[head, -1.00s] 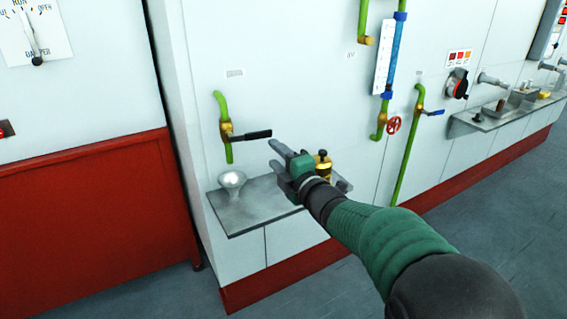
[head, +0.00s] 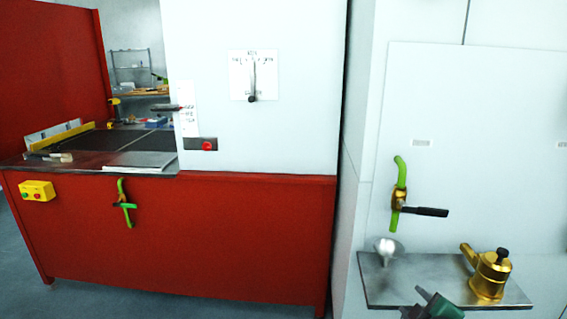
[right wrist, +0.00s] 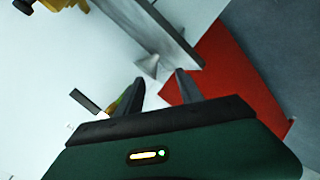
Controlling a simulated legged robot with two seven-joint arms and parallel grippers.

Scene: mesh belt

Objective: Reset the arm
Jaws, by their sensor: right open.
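My right gripper (head: 428,300) shows at the bottom edge of the head view, in front of the metal shelf (head: 405,289); most of its arm is out of frame. In the right wrist view its two fingers (right wrist: 160,88) stand apart with nothing between them. My left gripper is not in view.
A red-fronted machine (head: 240,240) with a mesh belt opening fills the left side. Its panel has a dial plate (head: 252,75) and a red button (head: 207,146). A yellow button box (head: 37,191) and a green-piped valve (head: 125,206) are on the red front. Grey floor shows at lower left.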

